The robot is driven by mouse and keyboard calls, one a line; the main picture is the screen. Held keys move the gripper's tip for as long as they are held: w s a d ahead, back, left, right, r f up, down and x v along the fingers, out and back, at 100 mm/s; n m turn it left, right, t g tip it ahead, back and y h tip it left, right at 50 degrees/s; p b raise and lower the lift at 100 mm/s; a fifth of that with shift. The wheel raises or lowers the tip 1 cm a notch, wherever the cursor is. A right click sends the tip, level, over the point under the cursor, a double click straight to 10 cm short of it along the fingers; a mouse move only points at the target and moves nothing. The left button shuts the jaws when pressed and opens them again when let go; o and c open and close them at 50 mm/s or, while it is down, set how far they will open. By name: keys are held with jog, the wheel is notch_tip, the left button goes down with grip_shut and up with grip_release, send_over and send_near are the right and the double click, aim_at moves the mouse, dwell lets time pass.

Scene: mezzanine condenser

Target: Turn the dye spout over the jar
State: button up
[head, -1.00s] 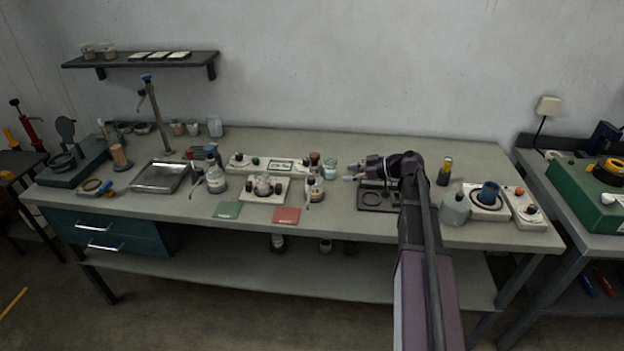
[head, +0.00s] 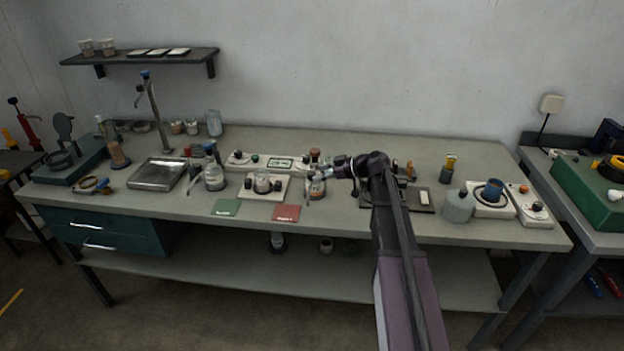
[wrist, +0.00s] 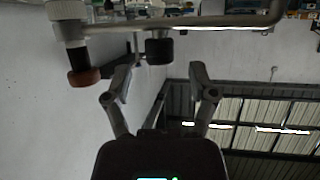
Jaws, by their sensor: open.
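My gripper (head: 318,173) points left in the head view, at a small pale dispenser (head: 317,190) with a brown top. In the wrist view its two fingers (wrist: 164,80) are spread, with nothing between the tips. A bent grey metal tube (wrist: 185,22), seemingly the dye spout, crosses the top of the wrist view. A black knob (wrist: 158,51) hangs from it, just beyond and between the fingers. An orange-brown knob (wrist: 83,77) sits left of the left finger.
A green card (head: 226,208) and a red card (head: 285,212) lie near the bench's front edge. A steel tray (head: 158,174) lies left.

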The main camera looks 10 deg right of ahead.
aim_at(312, 173)
jog(key=shift+b+x, duration=0.45)
jog(key=shift+x, duration=1.25)
jog(key=shift+d, duration=0.1)
grip_shut()
